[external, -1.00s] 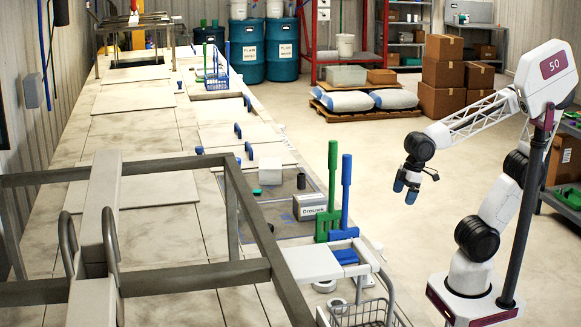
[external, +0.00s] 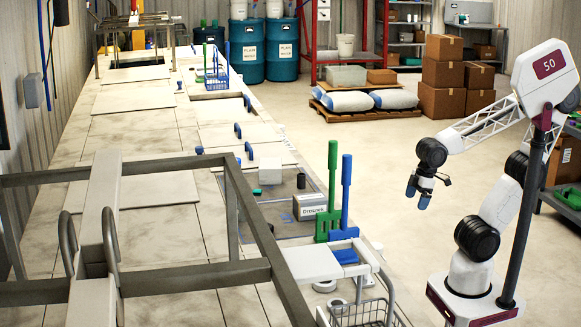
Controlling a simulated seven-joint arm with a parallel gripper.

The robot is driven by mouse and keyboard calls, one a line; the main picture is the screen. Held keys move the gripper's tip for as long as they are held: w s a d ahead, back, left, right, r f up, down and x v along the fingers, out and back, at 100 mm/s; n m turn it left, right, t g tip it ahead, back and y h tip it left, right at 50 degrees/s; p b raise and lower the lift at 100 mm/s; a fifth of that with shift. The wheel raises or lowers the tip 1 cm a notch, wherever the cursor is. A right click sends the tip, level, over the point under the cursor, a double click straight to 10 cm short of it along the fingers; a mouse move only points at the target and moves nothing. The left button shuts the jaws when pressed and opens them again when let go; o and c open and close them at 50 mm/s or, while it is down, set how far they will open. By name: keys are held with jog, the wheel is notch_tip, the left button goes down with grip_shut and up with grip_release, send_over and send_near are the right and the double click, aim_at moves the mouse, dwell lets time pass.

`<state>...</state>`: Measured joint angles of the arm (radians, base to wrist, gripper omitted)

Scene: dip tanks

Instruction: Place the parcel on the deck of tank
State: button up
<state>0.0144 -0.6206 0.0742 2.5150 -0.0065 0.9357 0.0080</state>
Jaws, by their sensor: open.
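A small grey-white box with dark lettering (external: 309,206) sits on a grey mat (external: 285,228) at the right side of the long tank; it may be the parcel. A plain white block (external: 270,172) stands behind it, also near the mat. The pale, stained tank deck (external: 145,228) runs from front to back on the left. My gripper (external: 417,193) hangs over the floor right of the tank, well apart from the boxes. Its blue-tipped fingers point down, open and empty.
Green and blue upright handles (external: 332,190) stand just right of the lettered box. A grey metal frame (external: 255,235) crosses the front left. A wire basket (external: 362,313) hangs at the front.

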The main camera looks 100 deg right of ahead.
jog(key=w+d+r, duration=0.2)
jog(key=w, duration=0.6)
jog(key=w+d+r, duration=0.2)
jog(key=w, duration=0.6)
jog(key=t, duration=0.2)
send_over(313, 196)
jog(key=s, duration=0.2)
jog(key=shift+w+a+r, duration=0.2)
jog(key=shift+w+r, duration=0.05)
jog(key=shift+r, duration=0.1)
jog(key=shift+f, duration=0.1)
jog(key=shift+x, duration=1.25)
jog(key=shift+f, duration=0.1)
jog(key=shift+s+x, duration=0.15)
jog(key=shift+x, duration=1.1)
jog(key=shift+s+x, duration=0.1)
jog(key=shift+x, duration=1.1)
jog(key=shift+f, duration=0.35)
